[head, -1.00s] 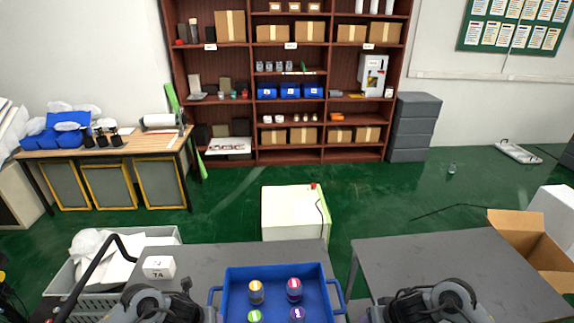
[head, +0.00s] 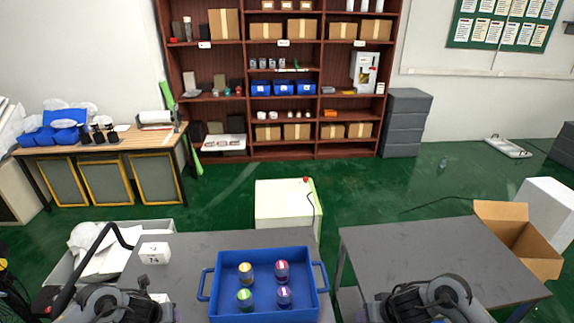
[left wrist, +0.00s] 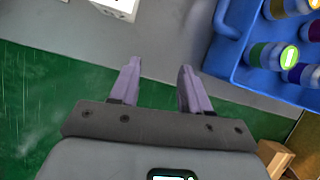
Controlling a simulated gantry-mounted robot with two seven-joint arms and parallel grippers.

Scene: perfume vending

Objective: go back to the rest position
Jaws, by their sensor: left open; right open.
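A blue tray (head: 262,252) with side handles sits on the near grey table. Several small bottles stand in it, with a yellow-orange cap (head: 246,267), a red cap (head: 282,266), a green cap (head: 244,294) and a purple cap (head: 284,292). My left gripper (left wrist: 158,68) is open and empty beside the tray, with its purple fingers near the table edge. My right gripper (head: 372,311) is at the bottom of the head view, by the right table; its fingers are hard to make out there.
A white labelled box (head: 155,253) stands on the left of the near table. The right grey table (head: 420,255) is bare, with an open cardboard box (head: 517,235) beyond its right end. A white cabinet (head: 283,205) stands behind the gap between the tables.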

